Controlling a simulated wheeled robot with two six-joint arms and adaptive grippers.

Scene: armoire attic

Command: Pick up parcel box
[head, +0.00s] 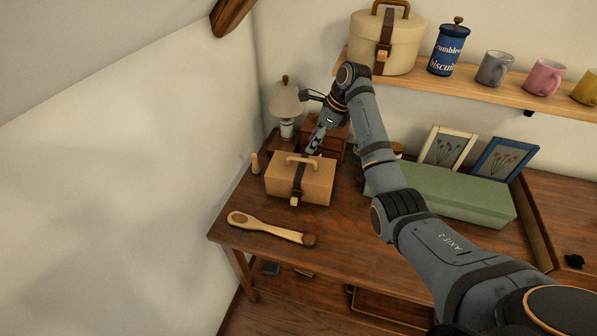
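The parcel box (296,186) is a tan box with a handle on top and a dark strap down its front. It sits on the wooden desk (338,226) near its left end. My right gripper (311,119) is above and behind the box in the head view, with its fingers spread apart and nothing visible between them. The lower finger ends close above the box's handle in the picture; whether it touches cannot be told. My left gripper is not in view.
A lamp (286,101) and a small drawer chest (325,137) stand behind the box. A brush (268,228) lies in front. A green box (455,195) is at right. A shelf (450,82) above holds a round case (403,45), a tin and several mugs.

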